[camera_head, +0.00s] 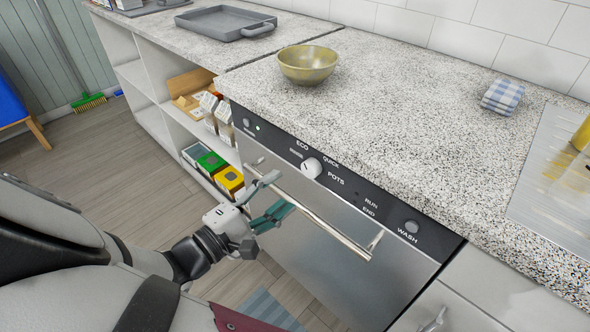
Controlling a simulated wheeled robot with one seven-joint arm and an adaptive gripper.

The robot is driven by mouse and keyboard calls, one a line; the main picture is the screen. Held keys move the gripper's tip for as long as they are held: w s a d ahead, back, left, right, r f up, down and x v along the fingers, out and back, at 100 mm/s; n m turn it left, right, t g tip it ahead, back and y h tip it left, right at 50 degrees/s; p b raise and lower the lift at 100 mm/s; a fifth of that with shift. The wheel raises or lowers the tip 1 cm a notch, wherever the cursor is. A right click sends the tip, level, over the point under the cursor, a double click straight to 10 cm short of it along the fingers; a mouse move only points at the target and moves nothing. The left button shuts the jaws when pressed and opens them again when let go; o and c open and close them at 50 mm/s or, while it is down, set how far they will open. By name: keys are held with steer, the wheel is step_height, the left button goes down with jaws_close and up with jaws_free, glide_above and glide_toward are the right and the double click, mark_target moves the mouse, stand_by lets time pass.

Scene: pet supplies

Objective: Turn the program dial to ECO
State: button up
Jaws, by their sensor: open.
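The program dial (312,167) is a round white knob on the dark control panel of a steel-fronted dishwasher (335,255). The labels RINSE, ECO, QUICK and POTS are printed around it, with ECO (302,146) above and slightly left of the knob. I cannot tell which label its pointer faces. My gripper (280,193) is open and empty, with its two fingers apart. It appears below and left of the dial, in front of the door near the left end of the handle, and does not touch the dial.
The door handle (318,220) is a long bar below the panel. A WASH button (411,227) is at the panel's right. The speckled counter (390,110) above holds a brass-coloured bowl (308,64) and a folded checked cloth (502,97). Open shelves with boxes stand at left.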

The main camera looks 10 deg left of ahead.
steer(key=shift+v, duration=1.95)
steer(key=shift+d, duration=0.1)
